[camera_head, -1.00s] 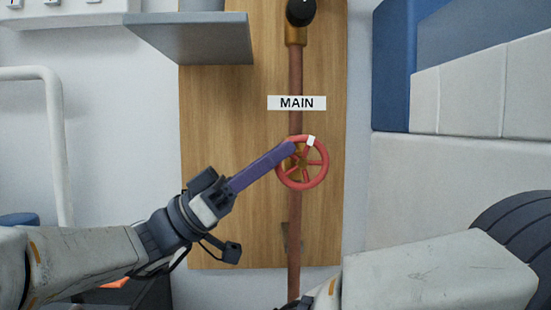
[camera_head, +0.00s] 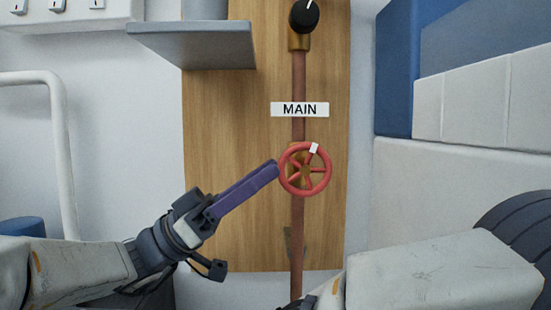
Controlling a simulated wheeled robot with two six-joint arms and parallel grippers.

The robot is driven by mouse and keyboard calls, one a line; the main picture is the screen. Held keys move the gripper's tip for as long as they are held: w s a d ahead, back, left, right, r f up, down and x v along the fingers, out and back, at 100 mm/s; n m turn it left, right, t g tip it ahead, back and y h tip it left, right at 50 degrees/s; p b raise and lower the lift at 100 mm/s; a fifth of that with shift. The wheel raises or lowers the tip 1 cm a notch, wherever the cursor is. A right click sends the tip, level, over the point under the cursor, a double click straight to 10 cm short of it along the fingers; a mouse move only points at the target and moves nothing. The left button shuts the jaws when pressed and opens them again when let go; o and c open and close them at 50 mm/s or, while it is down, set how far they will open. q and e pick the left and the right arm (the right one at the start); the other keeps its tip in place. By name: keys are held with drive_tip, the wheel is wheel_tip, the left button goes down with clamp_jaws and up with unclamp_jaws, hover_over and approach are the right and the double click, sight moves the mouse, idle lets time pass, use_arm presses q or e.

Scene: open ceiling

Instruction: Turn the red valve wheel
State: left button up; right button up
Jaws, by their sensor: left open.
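The red valve wheel (camera_head: 327,180) is a spoked ring on a copper-coloured vertical pipe, below the "MAIN" label (camera_head: 300,109). A white mark (camera_head: 314,148) sits on its rim at the top, slightly right of centre. My left gripper (camera_head: 276,168) has purple fingers that point up and right, with the tips at the left edge of the wheel. I cannot tell whether the tips touch the rim. It is open, with nothing seen between the fingers. My right arm enters at the bottom right; its gripper is not in view.
The pipe (camera_head: 298,85) runs down a wooden board (camera_head: 225,130), with a black knob (camera_head: 304,15) at its top. A grey shelf (camera_head: 190,45) juts out at the upper left. A white rail (camera_head: 65,150) stands at the left, and pale cushioned panels (camera_head: 450,180) at the right.

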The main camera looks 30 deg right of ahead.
use_arm(q)
drive_tip(key=p+v, duration=0.1)
drive_tip(key=v, duration=0.3)
drive_tip(key=shift+a+f, duration=0.1)
drive_tip(key=shift+f, duration=0.05)
